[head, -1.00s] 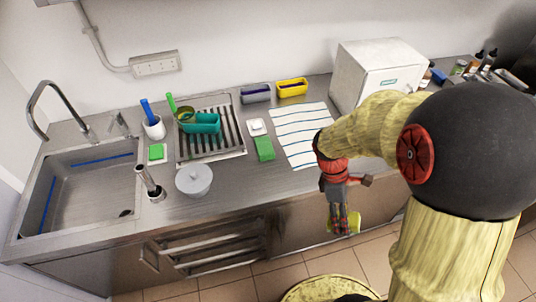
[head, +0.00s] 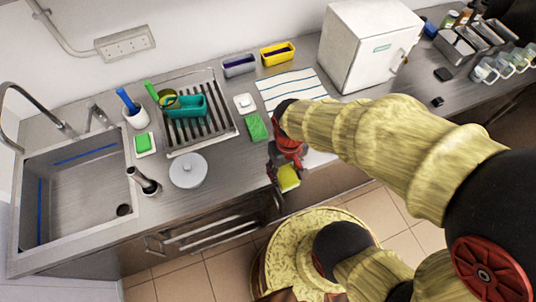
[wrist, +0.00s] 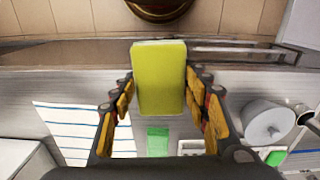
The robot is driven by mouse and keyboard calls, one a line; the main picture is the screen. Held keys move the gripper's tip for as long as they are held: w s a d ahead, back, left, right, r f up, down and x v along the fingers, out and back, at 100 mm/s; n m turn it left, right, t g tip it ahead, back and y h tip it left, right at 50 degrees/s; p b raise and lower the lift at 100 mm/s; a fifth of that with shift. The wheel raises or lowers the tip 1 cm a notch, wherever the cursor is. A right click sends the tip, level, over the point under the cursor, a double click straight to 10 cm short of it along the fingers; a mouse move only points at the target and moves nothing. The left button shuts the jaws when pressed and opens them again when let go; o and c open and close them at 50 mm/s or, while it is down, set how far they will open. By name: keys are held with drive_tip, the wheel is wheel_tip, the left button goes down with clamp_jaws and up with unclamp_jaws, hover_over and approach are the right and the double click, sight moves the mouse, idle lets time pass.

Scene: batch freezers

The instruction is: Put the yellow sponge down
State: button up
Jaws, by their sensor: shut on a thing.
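My gripper (head: 283,178) is shut on the yellow sponge (head: 289,180), which sticks out past the fingertips. It is held near the counter's front edge, right of the middle cabinet front. In the wrist view, the yellow sponge (wrist: 159,80) stands between the two padded fingers (wrist: 160,98), with the counter top and its front edge behind it. The counter (head: 215,188) is grey metal. My arm hides part of the counter right of the gripper.
A green cloth or sponge (head: 257,127) lies near the gripper, beside a small white dish (head: 244,104). A striped towel (head: 290,92) lies behind. A lidded grey pot (head: 188,172), a drying rack (head: 215,132) and a sink (head: 75,190) are left. A white box appliance (head: 362,50) stands right.

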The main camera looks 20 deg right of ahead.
drive_tip(key=w+f, duration=0.3)
drive_tip(key=w, duration=0.1)
drive_tip(key=w+f+b, duration=0.1)
drive_tip(key=w+f, duration=0.2)
drive_tip(key=w, duration=0.1)
drive_tip(key=w+f+b, duration=0.1)
drive_tip(key=w+f, duration=0.1)
drive_tip(key=w, duration=0.3)
drive_tip(key=shift+d+f, duration=0.3)
drive_tip(key=shift+f, duration=0.1)
drive_tip(key=f, duration=0.1)
drive_tip(key=w+f, duration=0.1)
drive_tip(key=f, duration=0.1)
drive_tip(key=shift+f, duration=0.4)
drive_tip(key=shift+f, duration=0.2)
drive_tip(key=o, duration=1.2)
drive_tip(key=shift+b, duration=0.35)
